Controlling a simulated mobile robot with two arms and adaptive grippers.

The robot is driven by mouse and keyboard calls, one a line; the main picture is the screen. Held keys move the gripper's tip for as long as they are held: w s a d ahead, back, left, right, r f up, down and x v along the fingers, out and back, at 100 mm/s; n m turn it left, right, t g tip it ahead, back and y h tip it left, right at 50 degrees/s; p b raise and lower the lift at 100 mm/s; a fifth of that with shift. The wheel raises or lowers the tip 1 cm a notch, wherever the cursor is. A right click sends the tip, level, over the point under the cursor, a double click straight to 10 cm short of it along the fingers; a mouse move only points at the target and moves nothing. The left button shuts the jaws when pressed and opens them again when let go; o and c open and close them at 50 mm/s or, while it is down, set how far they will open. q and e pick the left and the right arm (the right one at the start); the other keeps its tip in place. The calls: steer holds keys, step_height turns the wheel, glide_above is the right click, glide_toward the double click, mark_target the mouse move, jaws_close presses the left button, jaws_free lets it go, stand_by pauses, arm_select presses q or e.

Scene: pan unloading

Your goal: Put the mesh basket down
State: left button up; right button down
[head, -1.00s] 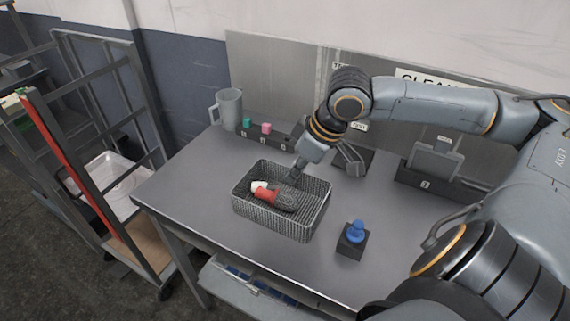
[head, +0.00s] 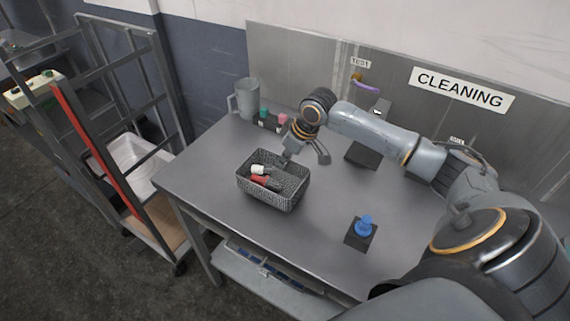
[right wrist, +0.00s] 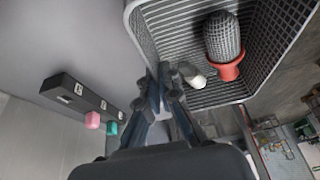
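The grey mesh basket (head: 262,196) is at the left part of the grey table (head: 215,160), looking level. No gap shows under it, but I cannot tell for sure whether it touches the tabletop. Inside lie a dark, mesh-headed item with a red collar (right wrist: 228,72) and a white-tipped item (right wrist: 196,82). My right gripper (head: 287,160) is at the basket's far rim. In the right wrist view its fingers (right wrist: 168,80) are close together on the basket's rim (right wrist: 146,48). My left gripper is not in view.
A grey jug (head: 247,99) and a dark holder with green and pink pieces (head: 283,119) stand behind the basket. A blue-knobbed piece (head: 364,226) sits at the front right. A wheeled rack (head: 172,90) stands left of the table. Table between basket and blue piece is clear.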

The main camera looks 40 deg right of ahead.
mark_target(283, 170)
step_height(283, 170, down, 2)
steer(key=shift+f+p, duration=0.1)
steer(key=shift+p, duration=0.3)
steer(key=shift+f, duration=0.25)
steer(key=c, duration=1.5)
jaws_free()
steer(key=shift+s+f, duration=0.1)
steer(key=shift+f, duration=0.05)
steer(key=b+v, duration=0.2)
steer(key=v, duration=1)
